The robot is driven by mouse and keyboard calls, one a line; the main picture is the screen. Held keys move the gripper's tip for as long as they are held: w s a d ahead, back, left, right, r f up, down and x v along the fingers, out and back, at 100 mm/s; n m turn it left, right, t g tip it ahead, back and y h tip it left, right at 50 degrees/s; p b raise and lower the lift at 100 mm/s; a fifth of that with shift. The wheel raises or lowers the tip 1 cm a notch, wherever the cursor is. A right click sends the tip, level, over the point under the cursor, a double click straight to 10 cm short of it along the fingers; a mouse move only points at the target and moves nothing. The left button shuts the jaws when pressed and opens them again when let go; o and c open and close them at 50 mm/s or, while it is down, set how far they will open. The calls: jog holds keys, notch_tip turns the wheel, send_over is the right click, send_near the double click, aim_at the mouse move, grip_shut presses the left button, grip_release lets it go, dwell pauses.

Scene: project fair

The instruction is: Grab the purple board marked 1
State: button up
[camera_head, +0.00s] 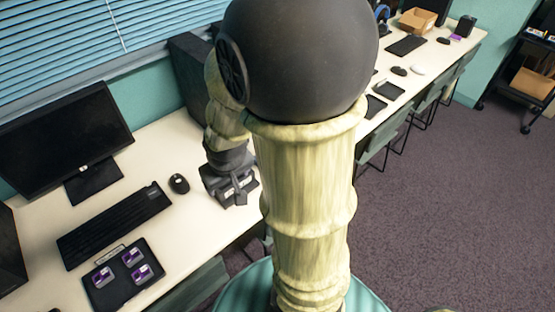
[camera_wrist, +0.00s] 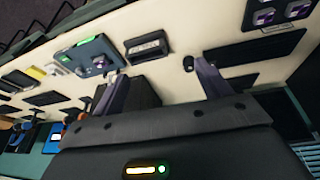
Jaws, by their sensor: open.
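Several purple boards lie on a dark tray (camera_head: 122,297) at the lower left of the head view: one at the back (camera_head: 132,256), one at the left (camera_head: 103,277) and one at the right (camera_head: 141,272). Their markings are too small to read. In the wrist view, purple-and-white pieces (camera_wrist: 264,17) lie on a dark tray (camera_wrist: 283,45) at the top right. Another dark tray (camera_wrist: 84,48) holds a small purple-and-white piece (camera_wrist: 99,62). My gripper (camera_wrist: 160,82) is open, its fingers apart; in the head view it hangs over the desk (camera_head: 232,192), right of the mouse.
A keyboard (camera_head: 115,224), a black mouse (camera_head: 179,184) and a monitor (camera_head: 66,142) stand on the white desk (camera_head: 190,228). My arm hides the middle of the head view. A cardboard box (camera_head: 418,20) stands on the far desk. Chairs (camera_head: 428,98) line its edge; carpet (camera_head: 440,210) is clear.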

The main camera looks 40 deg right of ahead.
jog(key=w+d+f+t+h+b, duration=0.1)
jog(key=w+d+f+t+b, duration=0.25)
jog(key=d, duration=0.65)
jog(key=w+d+f+t+b, duration=0.1)
jog(key=w+d+f+b, duration=0.2)
jog(key=w+d+f, duration=0.35)
jog(key=s+d+f+t+y+b, duration=0.1)
jog(key=s+d+f+t+b, duration=0.1)
jog(key=s+d+f, duration=0.2)
jog(key=s+d+f+n+t+y+b, duration=0.1)
jog(key=s+d+f+t+y+b, duration=0.1)
jog(key=d+f, duration=0.4)
jog(key=s+d+b, duration=0.1)
jog(key=s+d, duration=0.1)
jog(key=d, duration=0.1)
jog(key=shift+s+d+f, duration=0.15)
jog(key=shift+s+d, duration=0.1)
jog(key=shift+s, duration=0.15)
jog(key=shift+t, duration=0.25)
jog(key=x, duration=1.1)
jog(key=shift+w+f+b, duration=0.15)
jog(key=shift+w+b, duration=0.1)
jog(key=shift+b, duration=0.1)
jog(key=shift+w+f, duration=0.1)
jog(key=shift+w, duration=0.2)
